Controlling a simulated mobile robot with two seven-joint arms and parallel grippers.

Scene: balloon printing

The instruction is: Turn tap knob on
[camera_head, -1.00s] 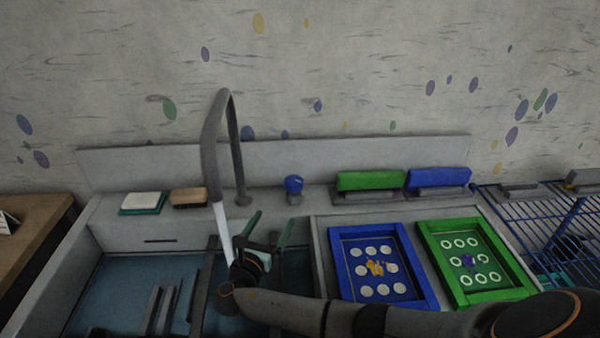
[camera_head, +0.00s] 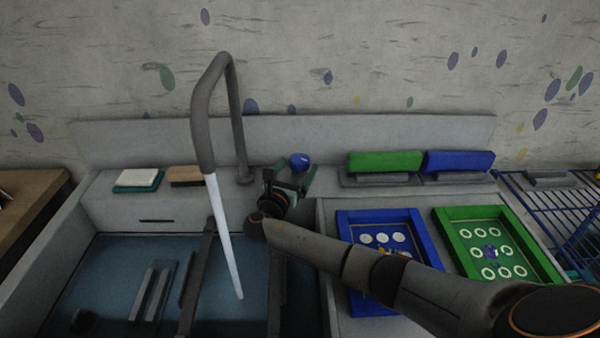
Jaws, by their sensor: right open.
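The tap knob (camera_head: 299,161) is a small blue knob on the counter behind the sink, right of the tap's base. The grey tap (camera_head: 212,110) arches over the sink, and a pale stream of water (camera_head: 224,240) falls from its spout. My right gripper (camera_head: 295,170) is open, with its greenish fingers pointing at the knob. One finger shows on each side of the knob's lower part; whether they touch it I cannot tell. The gripper hides the knob's base. My left gripper is not in view.
The sink (camera_head: 110,255) holds dark rails and a slotted piece. Blue (camera_head: 428,240) and green (camera_head: 450,235) framed screens lie at right, below green (camera_head: 385,161) and blue (camera_head: 460,161) blocks. A blue wire rack (camera_head: 540,205) stands far right.

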